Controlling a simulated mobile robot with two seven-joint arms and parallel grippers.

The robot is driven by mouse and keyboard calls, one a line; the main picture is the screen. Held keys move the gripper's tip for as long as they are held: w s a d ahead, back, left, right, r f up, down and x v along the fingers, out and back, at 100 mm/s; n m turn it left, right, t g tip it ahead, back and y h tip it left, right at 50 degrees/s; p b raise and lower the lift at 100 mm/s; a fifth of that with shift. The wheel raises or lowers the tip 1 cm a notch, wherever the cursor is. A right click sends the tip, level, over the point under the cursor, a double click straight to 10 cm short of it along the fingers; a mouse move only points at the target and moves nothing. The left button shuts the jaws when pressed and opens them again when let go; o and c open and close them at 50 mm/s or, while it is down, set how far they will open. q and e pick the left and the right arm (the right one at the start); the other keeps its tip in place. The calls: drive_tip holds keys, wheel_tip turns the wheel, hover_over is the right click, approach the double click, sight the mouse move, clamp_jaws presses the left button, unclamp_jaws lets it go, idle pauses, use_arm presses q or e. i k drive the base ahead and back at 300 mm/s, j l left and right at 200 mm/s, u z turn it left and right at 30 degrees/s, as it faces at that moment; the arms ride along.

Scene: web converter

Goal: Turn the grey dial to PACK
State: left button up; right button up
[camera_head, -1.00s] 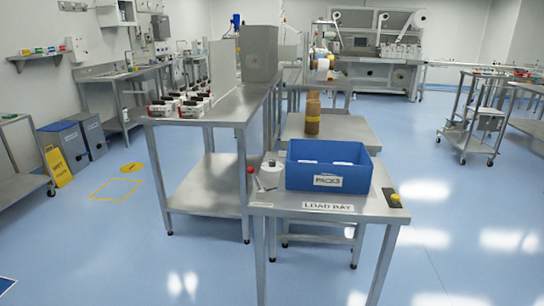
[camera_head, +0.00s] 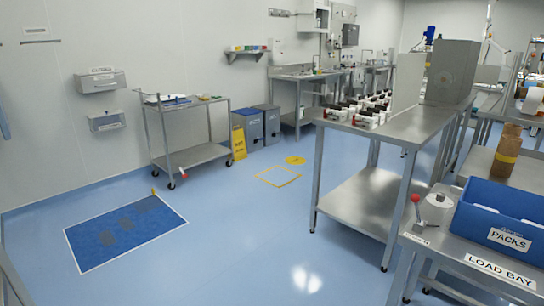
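I cannot make out a grey dial or a PACK mark anywhere in view. A grey box (camera_head: 452,72) stands at the far end of the steel bench (camera_head: 408,123) on the right; any marks on its face are too faint to read. Neither of my grippers is in view.
A blue PACKS bin (camera_head: 496,213) sits on the LOAD BAY table. A steel trolley (camera_head: 188,158), yellow sign (camera_head: 239,143) and grey-blue bins (camera_head: 249,129) stand along the left wall. A blue floor mat (camera_head: 126,234) lies at left. The middle floor is clear.

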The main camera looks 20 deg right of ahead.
sight(440, 197)
drive_tip(key=k+l, duration=0.15)
drive_tip(key=l, duration=0.6)
drive_tip(key=k+l, duration=0.15)
drive_tip(key=l, duration=0.55)
drive_tip(key=k+l, duration=0.15)
drive_tip(key=l, duration=0.6)
drive_tip(key=k+l, duration=0.15)
drive_tip(key=l, duration=0.6)
drive_tip(key=k+l, duration=0.15)
drive_tip(key=l, duration=0.55)
drive_tip(key=k+l, duration=0.15)
drive_tip(key=l, duration=0.6)
drive_tip(key=k+l, duration=0.15)
drive_tip(key=l, duration=0.55)
drive_tip(key=k+l, duration=0.1)
drive_tip(key=l, duration=0.65)
